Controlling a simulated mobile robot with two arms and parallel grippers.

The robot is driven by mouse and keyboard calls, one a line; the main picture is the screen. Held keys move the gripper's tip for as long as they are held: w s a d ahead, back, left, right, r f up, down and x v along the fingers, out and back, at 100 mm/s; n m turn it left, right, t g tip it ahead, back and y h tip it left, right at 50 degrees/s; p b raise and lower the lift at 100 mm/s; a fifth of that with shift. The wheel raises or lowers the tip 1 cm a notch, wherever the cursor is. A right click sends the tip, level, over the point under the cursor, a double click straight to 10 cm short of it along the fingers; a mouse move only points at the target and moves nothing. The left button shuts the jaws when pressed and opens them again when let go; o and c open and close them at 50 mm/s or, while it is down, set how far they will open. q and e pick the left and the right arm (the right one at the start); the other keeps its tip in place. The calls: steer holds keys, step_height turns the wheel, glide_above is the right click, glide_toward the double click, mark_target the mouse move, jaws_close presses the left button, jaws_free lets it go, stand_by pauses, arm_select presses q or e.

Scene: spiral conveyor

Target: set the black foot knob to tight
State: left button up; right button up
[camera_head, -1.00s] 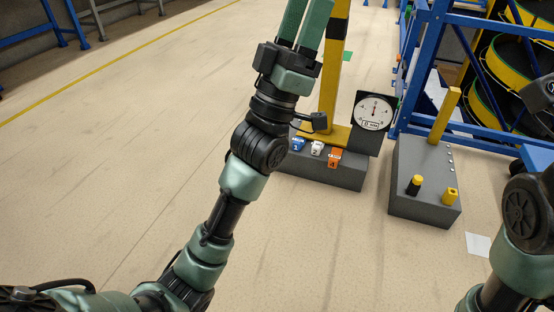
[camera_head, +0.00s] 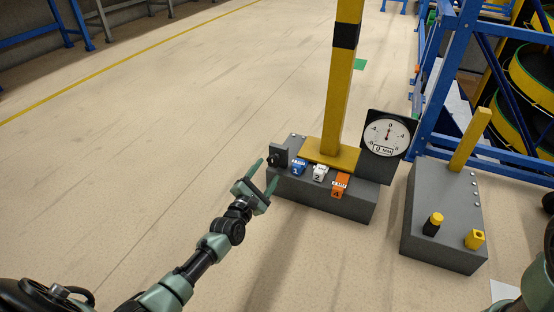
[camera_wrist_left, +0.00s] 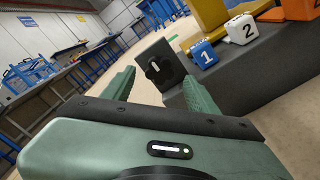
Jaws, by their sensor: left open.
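The black foot knob (camera_head: 278,157) is at the left end of a dark grey base block (camera_head: 325,199). In the left wrist view the black foot knob (camera_wrist_left: 170,70) is round, on a dark square plate with a short white mark. My left gripper (camera_head: 263,176) is open and empty, just in front and left of the knob, its fingers pointing at it. In the left wrist view the fingers of my left gripper (camera_wrist_left: 161,78) flank the knob with a visible gap; I see no contact. My right gripper is out of view.
A blue block 1 (camera_head: 298,168), white block 2 (camera_head: 319,173) and orange block (camera_head: 340,186) line the base beside a yellow post (camera_head: 344,90). A dial gauge (camera_head: 388,134) stands right. A grey box (camera_head: 441,225) has yellow controls. Floor at left is clear.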

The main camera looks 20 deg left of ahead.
mark_target(273, 163)
arm_select(q)
steer(key=w+b, duration=0.3)
steer(key=w, duration=0.2)
steer(key=shift+w+f, duration=0.1)
steer(key=shift+f, duration=0.05)
steer(key=shift+w+r+b, duration=0.2)
steer(key=shift+w+b, duration=0.1)
steer(key=shift+w, duration=0.15)
jaws_close()
